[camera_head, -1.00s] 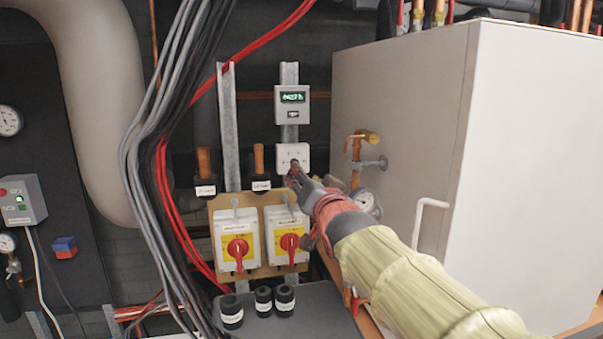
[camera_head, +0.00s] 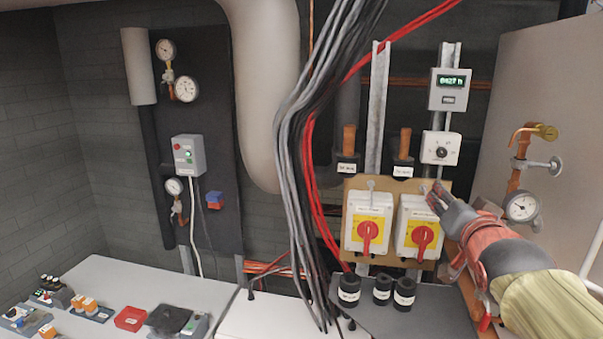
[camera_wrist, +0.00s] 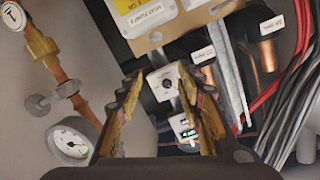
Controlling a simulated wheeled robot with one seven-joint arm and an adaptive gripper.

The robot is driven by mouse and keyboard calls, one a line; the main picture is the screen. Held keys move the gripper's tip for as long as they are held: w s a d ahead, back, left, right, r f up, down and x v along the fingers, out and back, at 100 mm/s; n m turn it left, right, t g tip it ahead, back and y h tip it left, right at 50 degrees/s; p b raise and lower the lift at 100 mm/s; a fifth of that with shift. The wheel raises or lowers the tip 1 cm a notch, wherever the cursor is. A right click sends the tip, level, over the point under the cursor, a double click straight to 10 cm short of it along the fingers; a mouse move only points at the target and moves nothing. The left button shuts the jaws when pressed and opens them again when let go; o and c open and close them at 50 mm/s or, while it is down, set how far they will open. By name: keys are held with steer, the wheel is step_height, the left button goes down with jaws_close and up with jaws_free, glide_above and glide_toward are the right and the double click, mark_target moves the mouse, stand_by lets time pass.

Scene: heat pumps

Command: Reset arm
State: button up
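My gripper (camera_head: 437,196) is at the right in the head view, just below a white box with a round dark knob (camera_head: 441,152) and in front of the upper part of the right red-and-yellow switch (camera_head: 420,235). In the wrist view my gripper (camera_wrist: 160,78) shows two fingers spread apart with nothing held between them. The knob box shows beyond the gap in the wrist view (camera_wrist: 168,86), apart from the fingers. The arm reaches in from the lower right and hides part of the area beside the right switch.
A brass valve (camera_head: 535,131) and pressure gauge (camera_head: 521,206) stand right of the gripper by the large pale cabinet (camera_head: 545,70). A lit display (camera_head: 451,88) is above the knob box. Grey cables (camera_head: 300,120) hang left of the switches. A pale table (camera_head: 150,290) holds small parts.

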steer(key=s+a+f+n+g+y+b, duration=0.1)
steer(key=s+a+f+n+g+b, duration=0.1)
steer(key=s+f, duration=0.6)
steer(key=s+a+f+n+g+y+b, duration=0.1)
steer(key=s+a+f+n+g+b, duration=0.2)
steer(key=f, duration=1.4)
steer(key=s+a+f+n+g+y+b, duration=0.2)
steer(key=s+a+f+g+b, duration=0.2)
steer(key=s+a+f, duration=0.5)
steer(key=s+f+g, duration=0.1)
steer(key=s+f, duration=0.2)
steer(key=s, duration=0.2)
steer(key=shift+a+f+n+b, duration=0.2)
steer(key=shift+n+b, duration=0.1)
